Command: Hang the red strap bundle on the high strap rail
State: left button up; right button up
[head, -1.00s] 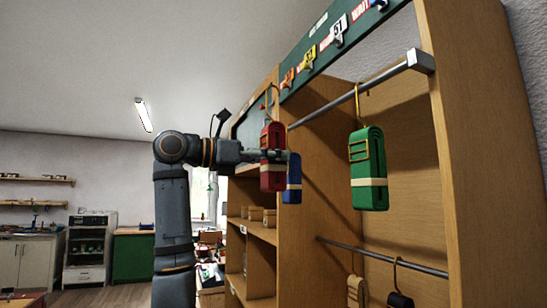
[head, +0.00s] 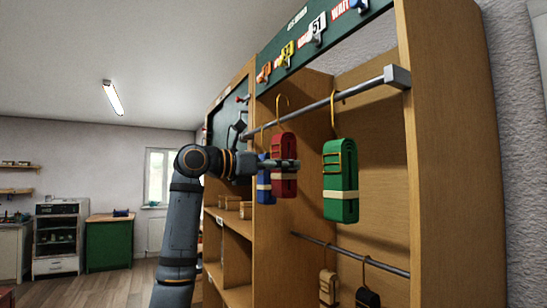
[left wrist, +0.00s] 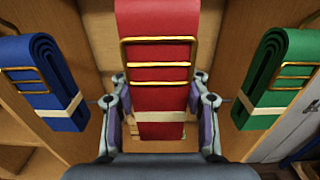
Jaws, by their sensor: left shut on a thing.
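The red strap bundle (head: 284,178), with a cream band and a wire hook (head: 282,103), hangs upright in my left gripper (head: 289,163). In the left wrist view the gripper's fingers (left wrist: 160,108) press on both sides of the red bundle (left wrist: 158,72). The high strap rail (head: 315,107) runs across the upper cabinet. The red bundle's hook rises above the rail line in the head view; I cannot tell whether it is over the rail or in front of it. My right gripper is not in view.
A blue bundle (head: 264,183) hangs just left of the red one, partly hidden. A green bundle (head: 341,182) hangs on the rail to the right, with a gap between. A lower rail (head: 345,255) holds tan and dark bundles. A wooden side panel (head: 445,150) stands at the right.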

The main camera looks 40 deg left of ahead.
aim_at(295, 138)
pick_arm(q)
jog(key=shift+w+d+f+b, duration=0.35)
jog(key=shift+w+f, duration=0.4)
jog(key=shift+w, duration=0.15)
jog(key=shift+w+d+f+b, duration=0.35)
jog(key=shift+w+f, duration=0.4)
jog(key=shift+w, duration=0.1)
jog(key=o, duration=1.4)
notch_tip(295, 138, up, 10)
jog(key=shift+s+r, duration=0.1)
